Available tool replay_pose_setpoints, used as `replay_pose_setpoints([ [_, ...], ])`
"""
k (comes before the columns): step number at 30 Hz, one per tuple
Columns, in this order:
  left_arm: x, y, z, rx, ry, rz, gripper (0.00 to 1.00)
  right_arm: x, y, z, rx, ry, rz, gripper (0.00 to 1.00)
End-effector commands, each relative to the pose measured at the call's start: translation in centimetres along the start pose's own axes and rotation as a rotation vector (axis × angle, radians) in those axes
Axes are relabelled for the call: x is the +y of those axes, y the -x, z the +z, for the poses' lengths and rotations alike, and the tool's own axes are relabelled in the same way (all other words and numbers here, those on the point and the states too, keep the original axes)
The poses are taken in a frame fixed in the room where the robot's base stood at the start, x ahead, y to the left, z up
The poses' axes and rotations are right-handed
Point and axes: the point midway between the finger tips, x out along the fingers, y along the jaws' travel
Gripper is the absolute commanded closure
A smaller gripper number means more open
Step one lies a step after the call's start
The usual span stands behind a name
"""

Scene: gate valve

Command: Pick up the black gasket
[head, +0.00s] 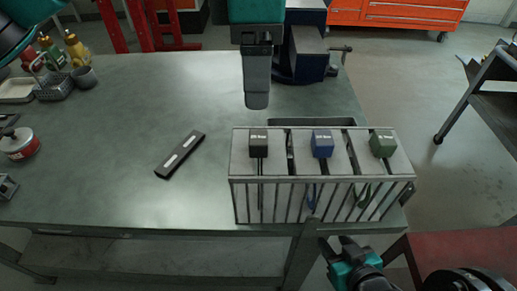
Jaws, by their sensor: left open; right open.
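A grey slotted rack (285,205) stands at the table's front right. It holds three labelled pieces side by side: a black-topped one (259,142) at left, a blue-topped one (322,143) in the middle and a green-topped one (383,143) at right. A thin dark part shows below the black top; I cannot tell whether it is the black gasket. My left gripper (257,105) is open and empty, above and behind the black top, apart from it. It is seen edge-on. My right gripper (335,246) is open and empty in front of the table's edge, below the rack.
A dark flat bar (180,154) with light patches lies left of the rack. A blue vise (308,55) stands at the back right, behind my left gripper. Bottles (76,49), a grey cup (84,77) and a red tin (19,143) stand at left.

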Motion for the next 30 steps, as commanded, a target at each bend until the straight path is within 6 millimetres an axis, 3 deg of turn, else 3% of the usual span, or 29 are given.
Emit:
replay_pose_setpoints([
  [6, -0.1, -4.2, 0.0, -0.001, -0.001, -0.004, 0.32, -0.3, 0.0, 0.7, -0.014, -0.001, -0.006, 0.57],
  [14, -0.2, -6.3, 0.1, -0.002, -0.001, -0.004, 0.32, -0.3, 0.0, 0.4, -0.010, -0.001, -0.007, 0.57],
  [21, -0.5, -9.8, 0.2, -0.002, -0.001, -0.005, 0.32, -0.2, 0.0, 0.1, -0.003, 0.000, -0.006, 0.57],
  [30, -0.4, -10.8, 0.2, -0.003, -0.002, -0.002, 0.32, -0.2, 0.0, 0.1, -0.001, 0.000, -0.004, 0.57],
])
